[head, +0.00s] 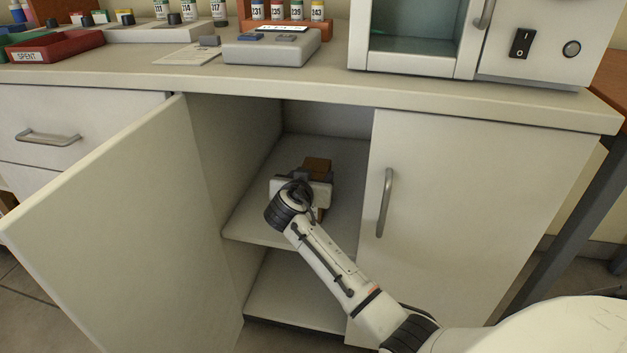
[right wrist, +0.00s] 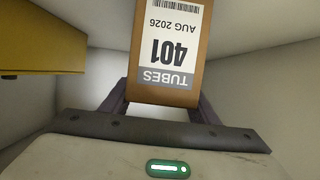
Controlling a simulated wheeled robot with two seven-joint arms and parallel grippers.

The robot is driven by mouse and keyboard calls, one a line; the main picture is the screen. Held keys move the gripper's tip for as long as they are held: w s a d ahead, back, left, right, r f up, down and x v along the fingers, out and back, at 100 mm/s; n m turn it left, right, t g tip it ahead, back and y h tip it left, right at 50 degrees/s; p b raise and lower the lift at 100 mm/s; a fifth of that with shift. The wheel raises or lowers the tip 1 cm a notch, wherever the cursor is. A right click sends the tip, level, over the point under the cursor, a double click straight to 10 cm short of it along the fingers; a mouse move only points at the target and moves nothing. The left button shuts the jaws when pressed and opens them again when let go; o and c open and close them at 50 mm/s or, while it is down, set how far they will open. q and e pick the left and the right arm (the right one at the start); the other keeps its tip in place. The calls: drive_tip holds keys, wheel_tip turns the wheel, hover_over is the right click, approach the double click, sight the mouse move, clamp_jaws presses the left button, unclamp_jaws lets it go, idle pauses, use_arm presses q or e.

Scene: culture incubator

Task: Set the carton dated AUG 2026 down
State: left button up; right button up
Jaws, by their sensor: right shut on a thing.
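The carton dated AUG 2026 (right wrist: 170,50) is brown, with a white and grey label reading TUBES 401 that appears upside down in the right wrist view. My right gripper (right wrist: 160,105) is shut on it, one dark finger on each side. In the head view, the right gripper (head: 316,176) reaches inside the open cupboard, over its upper shelf (head: 255,215), with the brown carton top (head: 318,163) beyond it. The gripper hides the carton's underside, so I cannot tell whether it touches the shelf. My left gripper is out of view.
The left cupboard door (head: 120,235) stands open; the right door (head: 440,220) is shut. A yellow-brown object (right wrist: 40,42) is close beside the carton at left in the wrist view. The lower shelf (head: 295,295) looks empty. The counter (head: 300,88) overhangs the opening.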

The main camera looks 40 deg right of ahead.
drive_tip(key=o, duration=1.2)
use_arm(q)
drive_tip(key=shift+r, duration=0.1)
use_arm(e)
drive_tip(key=shift+s+a+r, duration=0.15)
drive_tip(key=shift+a, duration=0.05)
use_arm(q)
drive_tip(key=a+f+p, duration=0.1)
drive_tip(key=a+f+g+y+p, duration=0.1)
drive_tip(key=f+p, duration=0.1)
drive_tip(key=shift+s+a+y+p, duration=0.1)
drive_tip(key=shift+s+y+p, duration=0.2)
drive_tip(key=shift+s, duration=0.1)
use_arm(e)
drive_tip(key=v, duration=1.1)
drive_tip(key=shift+s+a, duration=0.15)
drive_tip(key=shift+a, duration=0.05)
drive_tip(key=shift+r, duration=0.1)
